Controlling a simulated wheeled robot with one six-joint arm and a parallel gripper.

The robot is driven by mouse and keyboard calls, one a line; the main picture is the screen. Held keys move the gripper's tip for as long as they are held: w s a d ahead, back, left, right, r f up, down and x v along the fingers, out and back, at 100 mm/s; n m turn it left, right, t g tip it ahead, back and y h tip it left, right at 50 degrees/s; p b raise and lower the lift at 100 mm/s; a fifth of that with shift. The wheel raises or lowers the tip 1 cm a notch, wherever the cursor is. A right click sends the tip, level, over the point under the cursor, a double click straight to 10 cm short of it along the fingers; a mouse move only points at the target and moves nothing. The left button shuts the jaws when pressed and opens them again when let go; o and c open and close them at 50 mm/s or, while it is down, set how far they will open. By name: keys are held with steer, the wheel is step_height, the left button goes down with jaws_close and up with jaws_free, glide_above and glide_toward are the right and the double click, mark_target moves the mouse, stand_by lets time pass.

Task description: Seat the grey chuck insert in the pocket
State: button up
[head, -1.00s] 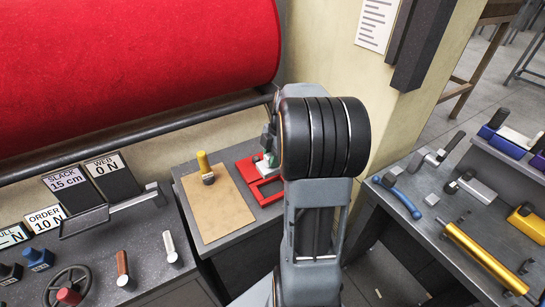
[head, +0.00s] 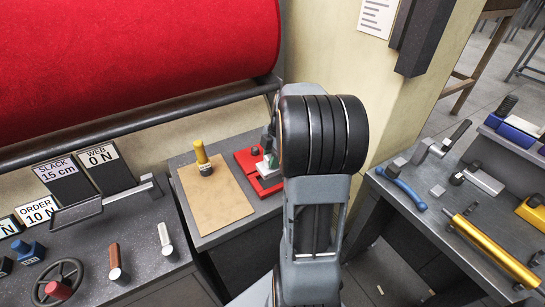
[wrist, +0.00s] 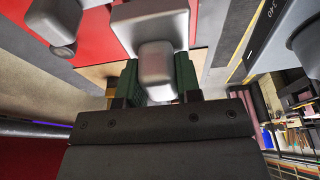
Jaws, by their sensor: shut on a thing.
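My gripper (wrist: 158,82) has dark jaws with green pads. It is shut on a smooth grey piece, the chuck insert (wrist: 152,30), which sticks out between the pads in the wrist view. In the head view my gripper (head: 269,150) is mostly hidden behind my arm. A small pale part shows there over the red fixture (head: 244,162) on the small grey table. The fixture's red surface also shows in the wrist view (wrist: 92,38). I cannot make out the pocket, or whether the insert touches the fixture.
A tan board (head: 217,203) with a yellow-handled brush (head: 202,156) lies left of the fixture. A control desk (head: 140,243) stands at left. A bench (head: 415,226) with a gold bar and tools stands at right. A large red roll (head: 130,60) hangs behind.

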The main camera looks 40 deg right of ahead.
steer(key=shift+f, duration=0.1)
stand_by(0.6)
steer(key=shift+f+b, duration=1.45)
steer(key=shift+f, duration=0.15)
steer(key=shift+f+b, duration=1.2)
steer(key=shift+f, duration=0.2)
stand_by(0.8)
steer(key=o, duration=1.1)
steer(key=shift+r, duration=0.1)
steer(key=p+v, duration=0.1)
steer(key=v, duration=1.2)
steer(key=shift+r, duration=0.35)
